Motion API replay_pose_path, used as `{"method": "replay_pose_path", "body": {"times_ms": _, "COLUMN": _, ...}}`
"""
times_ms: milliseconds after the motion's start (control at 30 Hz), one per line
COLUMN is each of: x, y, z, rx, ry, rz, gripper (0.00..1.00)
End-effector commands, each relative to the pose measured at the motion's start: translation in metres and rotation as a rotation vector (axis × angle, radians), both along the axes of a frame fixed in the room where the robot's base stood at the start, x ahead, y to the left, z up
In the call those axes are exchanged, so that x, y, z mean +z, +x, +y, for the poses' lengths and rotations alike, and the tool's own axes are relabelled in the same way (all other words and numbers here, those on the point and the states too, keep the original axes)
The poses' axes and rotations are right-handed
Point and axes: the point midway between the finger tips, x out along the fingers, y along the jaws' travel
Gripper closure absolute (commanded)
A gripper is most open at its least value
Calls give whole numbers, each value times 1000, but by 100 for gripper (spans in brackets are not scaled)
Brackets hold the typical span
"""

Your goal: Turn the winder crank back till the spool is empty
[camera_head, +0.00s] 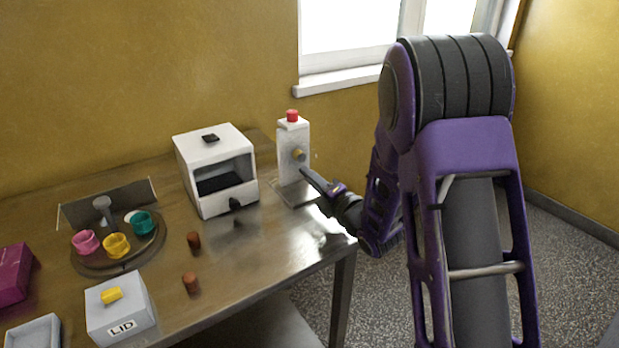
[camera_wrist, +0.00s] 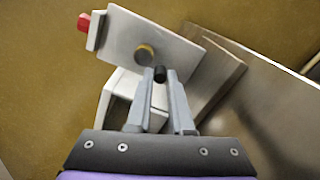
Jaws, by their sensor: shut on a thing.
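The winder (camera_head: 289,142) is a white upright block on a flat base at the table's right end. A red piece (camera_head: 292,116) sits on its top; in the wrist view this red piece (camera_wrist: 84,22) is at the upper left. A round brass hub (camera_head: 299,154) is on the winder's face, and the hub (camera_wrist: 145,54) also shows in the wrist view. My gripper (camera_head: 306,174) is at the winder's front, shut on the small black crank knob (camera_wrist: 160,73), just right of the hub in the wrist view. I cannot tell how much is on the spool.
A white open-fronted machine (camera_head: 213,148) stands left of the winder. Farther left are a turntable with pink, yellow and teal cups (camera_head: 142,222), two brown cylinders (camera_head: 194,240), a grey box marked LID (camera_head: 105,322) and a magenta box (camera_head: 12,275). The table's front edge is below my gripper.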

Motion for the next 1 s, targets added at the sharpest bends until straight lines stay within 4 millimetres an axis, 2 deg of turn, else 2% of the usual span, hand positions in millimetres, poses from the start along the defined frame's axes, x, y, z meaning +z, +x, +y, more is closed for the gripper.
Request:
{"method": "replay_pose_path", "body": {"times_ms": 600, "x": 1, "y": 1, "z": -1, "rx": 0, "ry": -37, "rz": -30, "gripper": 100}}
{"method": "replay_pose_path", "body": {"times_ms": 633, "x": 1, "y": 1, "z": -1, "rx": 0, "ry": -36, "rz": -29, "gripper": 79}}
{"method": "replay_pose_path", "body": {"times_ms": 800, "x": 1, "y": 1, "z": -1, "rx": 0, "ry": -36, "rz": -28, "gripper": 50}}
{"method": "replay_pose_path", "body": {"times_ms": 1000, "x": 0, "y": 1, "z": -1, "rx": 0, "ry": -37, "rz": -26, "gripper": 50}}
